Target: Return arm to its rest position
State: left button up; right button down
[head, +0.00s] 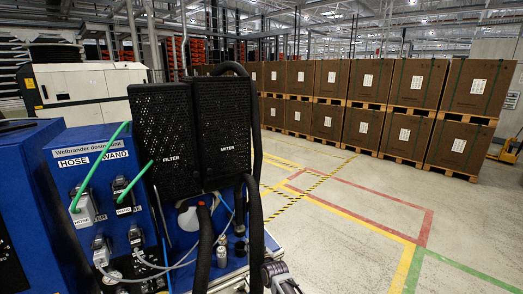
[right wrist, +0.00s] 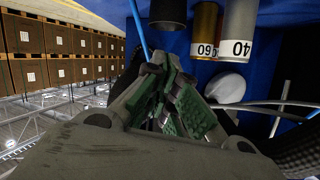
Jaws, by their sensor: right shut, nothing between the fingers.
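My right gripper (head: 281,276) shows at the bottom edge of the head view, in front of the pump station and beside the thick black hose (head: 253,225). In the right wrist view its green-padded fingers (right wrist: 172,98) are shut with nothing between them. The blue dosing station (head: 95,160) stands at the left of the head view, with HOSE and WAND labels and green cables. Its blue surface (right wrist: 275,65) lies behind the fingers in the right wrist view, which is turned over. My left gripper is not in view.
Two black perforated boxes, FILTER (head: 165,145) and METER (head: 222,125), stand on the station. Numbered cylinders, one marked 40 (right wrist: 238,28), and a thin blue tube (right wrist: 138,30) are close to the fingers. Stacked cartons (head: 405,95) stand far behind. The floor (head: 340,240) at right is clear.

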jog(key=s+d+f+g+h, duration=0.1)
jog(key=s+d+f, duration=0.2)
jog(key=f, duration=0.4)
jog(key=s+d+f+g+h, duration=0.1)
jog(key=s+d+f, duration=0.25)
jog(key=f, duration=0.35)
jog(key=s+d+f+h, duration=0.1)
jog(key=s+d+f, duration=0.1)
jog(key=d+f, duration=0.35)
jog(key=s+d+f+g+h, duration=0.15)
jog(key=s+d+f, duration=0.25)
jog(key=s+f, duration=0.5)
jog(key=s+d+f+g, duration=0.2)
jog(key=s+d+f, duration=0.2)
jog(key=s+f, duration=0.5)
jog(key=s+d+f+g, duration=0.2)
jog(key=s+f, duration=0.3)
jog(key=s, duration=0.9)
jog(key=s+d+f+g+h, duration=0.1)
jog(key=s+d+f, duration=0.4)
jog(key=s, duration=0.9)
jog(key=s+d+f+g+h, duration=0.1)
jog(key=s+d+f+g, duration=0.2)
jog(key=s, duration=1.2)
notch_tip(320, 180, down, 3)
jog(key=shift+d+r+b, duration=0.1)
jog(key=shift+d+b, duration=0.3)
jog(key=shift+d, duration=0.3)
jog(key=shift+w, duration=0.1)
